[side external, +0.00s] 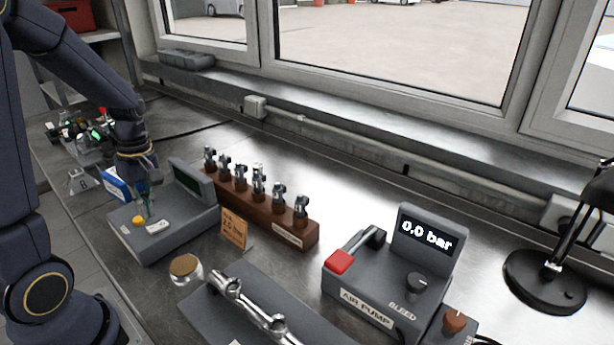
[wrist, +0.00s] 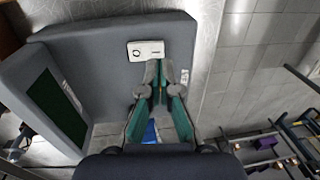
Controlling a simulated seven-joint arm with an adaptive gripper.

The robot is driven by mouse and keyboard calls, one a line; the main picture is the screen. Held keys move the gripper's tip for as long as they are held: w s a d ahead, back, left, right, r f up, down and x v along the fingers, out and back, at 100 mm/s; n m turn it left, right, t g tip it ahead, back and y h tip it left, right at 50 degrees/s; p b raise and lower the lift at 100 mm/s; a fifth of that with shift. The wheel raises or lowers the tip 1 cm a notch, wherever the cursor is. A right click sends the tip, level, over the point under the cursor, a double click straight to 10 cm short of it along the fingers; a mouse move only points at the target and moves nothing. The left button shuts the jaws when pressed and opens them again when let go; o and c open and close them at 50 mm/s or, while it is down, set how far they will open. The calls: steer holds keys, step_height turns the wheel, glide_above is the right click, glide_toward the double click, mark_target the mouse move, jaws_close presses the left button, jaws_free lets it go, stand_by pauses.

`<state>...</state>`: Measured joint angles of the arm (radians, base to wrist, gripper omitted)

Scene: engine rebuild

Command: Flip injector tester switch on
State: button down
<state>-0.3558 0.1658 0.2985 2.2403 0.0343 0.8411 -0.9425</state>
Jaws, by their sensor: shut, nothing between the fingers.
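The injector tester is a grey box (side external: 180,232) at the left of the bench, with a raised dark green screen (side external: 194,180). A yellow round part (side external: 138,219) and a white label (side external: 158,227) sit on its top. In the wrist view the tester body (wrist: 105,75), the screen (wrist: 57,107) and a white plate (wrist: 146,50) show. My gripper (side external: 147,212) is over the tester top, close beside the yellow part. Its fingers (wrist: 159,66) are shut and empty, tips just below the white plate. I cannot make out the switch lever; the fingers may hide it.
A wooden rack (side external: 262,212) of several injectors stands right of the tester. An orange card (side external: 234,228) and a small jar (side external: 186,269) are near its front. An air pump (side external: 385,275) reading 0,0 bar and a black lamp base (side external: 546,282) stand farther right.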

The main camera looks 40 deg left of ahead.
mark_target(156, 227)
steer(key=shift+s+f, duration=0.2)
steer(key=shift+f, duration=1.45)
steer(key=shift+s+f, duration=0.15)
steer(key=shift+f, duration=0.15)
steer(key=shift+w+r, duration=0.3)
steer(key=shift+w, duration=0.5)
